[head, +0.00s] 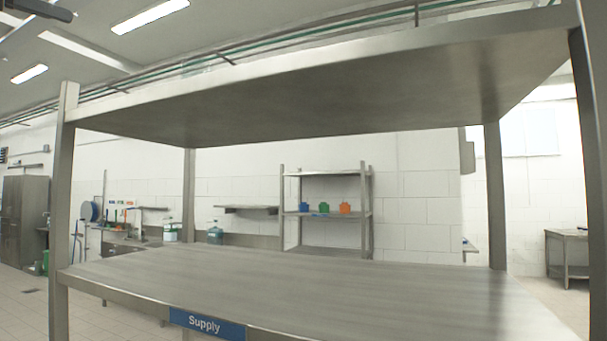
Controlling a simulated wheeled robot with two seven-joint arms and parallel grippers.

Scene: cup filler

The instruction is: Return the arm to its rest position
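Neither of my grippers shows in the head view, and no part of my arms is clearly visible. A steel shelf unit stands close in front of me. Its lower shelf (300,285) is bare and carries a blue "Supply" label (207,323) on its front edge. Its upper shelf (320,95) spans the top of the view, seen from below.
Corner posts stand at left (62,210) and right. Behind, a rack (327,172) holds blue, green and orange items. Water bottles (215,234) stand near a counter at left. A steel cabinet (24,220) is far left and a table (568,237) far right.

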